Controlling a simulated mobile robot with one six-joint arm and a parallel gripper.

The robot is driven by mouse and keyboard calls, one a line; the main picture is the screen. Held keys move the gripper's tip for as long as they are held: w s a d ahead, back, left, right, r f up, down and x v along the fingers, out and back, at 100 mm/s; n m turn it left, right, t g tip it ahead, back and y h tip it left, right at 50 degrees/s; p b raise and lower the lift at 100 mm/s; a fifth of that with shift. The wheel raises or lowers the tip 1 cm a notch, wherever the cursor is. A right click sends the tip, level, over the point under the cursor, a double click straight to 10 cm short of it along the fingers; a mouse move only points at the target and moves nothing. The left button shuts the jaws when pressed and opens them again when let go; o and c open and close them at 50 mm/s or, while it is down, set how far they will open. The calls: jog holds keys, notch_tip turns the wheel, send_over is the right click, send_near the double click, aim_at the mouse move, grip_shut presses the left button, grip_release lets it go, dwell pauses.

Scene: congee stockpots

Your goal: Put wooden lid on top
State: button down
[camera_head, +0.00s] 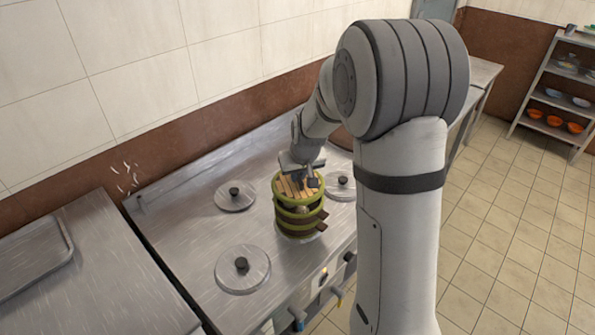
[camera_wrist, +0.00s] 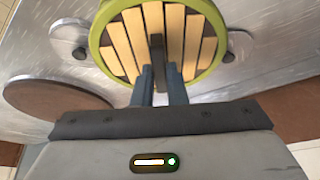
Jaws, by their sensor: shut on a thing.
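The wooden lid (camera_head: 292,187) has light slats and a green rim. In the head view it is at the top of a round stack of dark wooden rings with green bands (camera_head: 299,223) on the steel stove. It fills the top of the wrist view (camera_wrist: 120,47). My gripper (camera_head: 312,180) is shut on the lid's dark handle bar, seen between the fingers in the wrist view (camera_wrist: 158,68). The lid hides the inside of the stack. I cannot tell whether the lid rests fully on the stack.
Round metal lids with black knobs lie on the stove: one at front left (camera_head: 242,269), one behind it (camera_head: 235,196), and one behind the stack (camera_head: 341,186). A steel counter with a tray (camera_head: 35,265) is at left. A shelf with bowls (camera_head: 555,95) stands far right.

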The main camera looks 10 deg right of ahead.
aim_at(300, 179)
jog(key=shift+d+f+b, duration=0.1)
jog(key=shift+f+b, duration=0.65)
jog(key=shift+f, duration=0.9)
jog(key=shift+b, duration=0.35)
jog(key=shift+f+b, duration=0.45)
jog(key=shift+f, duration=0.1)
jog(key=c, duration=1.7)
grip_release()
jog(key=shift+c, duration=0.2)
